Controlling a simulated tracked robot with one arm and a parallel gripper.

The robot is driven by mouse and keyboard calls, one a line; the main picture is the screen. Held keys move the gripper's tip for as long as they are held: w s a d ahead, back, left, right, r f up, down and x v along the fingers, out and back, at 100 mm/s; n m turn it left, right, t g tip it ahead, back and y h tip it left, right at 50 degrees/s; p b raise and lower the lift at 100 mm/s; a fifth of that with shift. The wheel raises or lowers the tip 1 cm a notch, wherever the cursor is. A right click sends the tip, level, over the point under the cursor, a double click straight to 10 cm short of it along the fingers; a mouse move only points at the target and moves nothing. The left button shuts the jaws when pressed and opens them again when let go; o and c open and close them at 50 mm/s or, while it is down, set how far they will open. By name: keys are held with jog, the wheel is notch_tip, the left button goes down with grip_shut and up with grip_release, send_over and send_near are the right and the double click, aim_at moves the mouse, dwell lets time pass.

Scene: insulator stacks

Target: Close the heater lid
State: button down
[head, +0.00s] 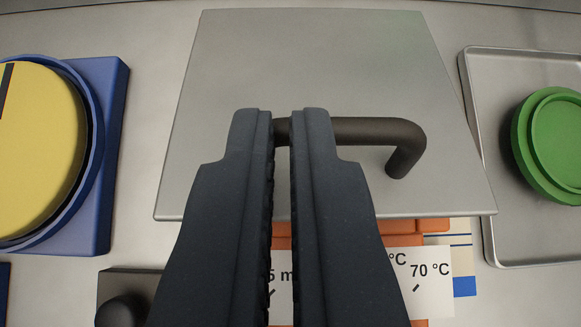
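The heater lid (310,70) is a flat grey metal plate in the middle of the head view. Its near edge lies over the orange heater body (405,239), which shows only as a strip below it. I cannot tell whether the lid lies fully flat or is slightly raised. A dark bar handle (365,130) is fixed on the lid. My gripper (282,115) has two dark fingers with a narrow gap between them, in front of the handle's left part. The handle shows through the gap. The handle's left end is hidden, and contact with the fingers is unclear.
A blue block with a round yellow piece (40,140) stands on the left. A metal tray (500,235) with a green round part (555,145) lies on the right. White temperature labels (430,275) and a dark knob (122,312) are near the front.

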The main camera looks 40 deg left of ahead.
jog(key=f, duration=0.1)
jog(key=f+b, duration=0.1)
jog(key=d+f+b, duration=0.1)
jog(key=shift+s+d, duration=0.1)
jog(key=shift+s, duration=0.2)
jog(key=shift+s+d+f+b, duration=0.15)
jog(key=shift+s+f+b, duration=0.25)
jog(key=shift+f+b, duration=0.3)
jog(key=shift+s+f, duration=0.1)
jog(key=shift+r, duration=0.3)
jog(key=s+d+r+p, duration=0.1)
jog(key=s+d+r, duration=0.3)
jog(key=s+d, duration=0.3)
jog(key=shift+s+d+p, duration=0.3)
jog(key=shift+s, duration=0.1)
